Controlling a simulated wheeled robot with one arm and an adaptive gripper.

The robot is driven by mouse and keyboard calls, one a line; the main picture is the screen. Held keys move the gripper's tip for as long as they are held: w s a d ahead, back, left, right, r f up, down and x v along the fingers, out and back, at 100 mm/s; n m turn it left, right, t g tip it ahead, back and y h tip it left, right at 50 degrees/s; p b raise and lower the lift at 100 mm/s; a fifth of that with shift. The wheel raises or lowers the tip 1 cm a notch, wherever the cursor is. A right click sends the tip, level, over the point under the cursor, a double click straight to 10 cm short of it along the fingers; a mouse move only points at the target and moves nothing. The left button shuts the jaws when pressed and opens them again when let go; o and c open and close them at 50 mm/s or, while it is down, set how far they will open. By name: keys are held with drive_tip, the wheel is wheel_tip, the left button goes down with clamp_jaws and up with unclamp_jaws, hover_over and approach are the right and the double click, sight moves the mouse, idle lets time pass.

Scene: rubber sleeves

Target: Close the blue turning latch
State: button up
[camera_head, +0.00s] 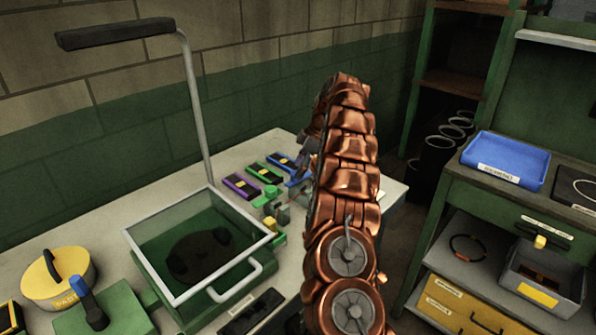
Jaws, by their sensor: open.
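Several small flat blocks with yellow marks lie in a row on the light table: a purple one (241,186), a green one (264,173) and a blue one (282,161). My copper arm rises in front and hides part of this area. My gripper (303,168) is partly hidden behind the arm, open, close to the blue parts at the right end of the row. I cannot see whether it touches them.
A glass-topped green box (196,292) stands in the middle of the table. A green block with an upright blue handle (90,307) and a yellow round tin (56,277) are at left. A lamp pole (195,110) rises behind. A shelf with a blue tray (507,160) is at right.

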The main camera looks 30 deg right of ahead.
drive_tip(key=shift+x, duration=1.05)
drive_tip(key=c, duration=1.1)
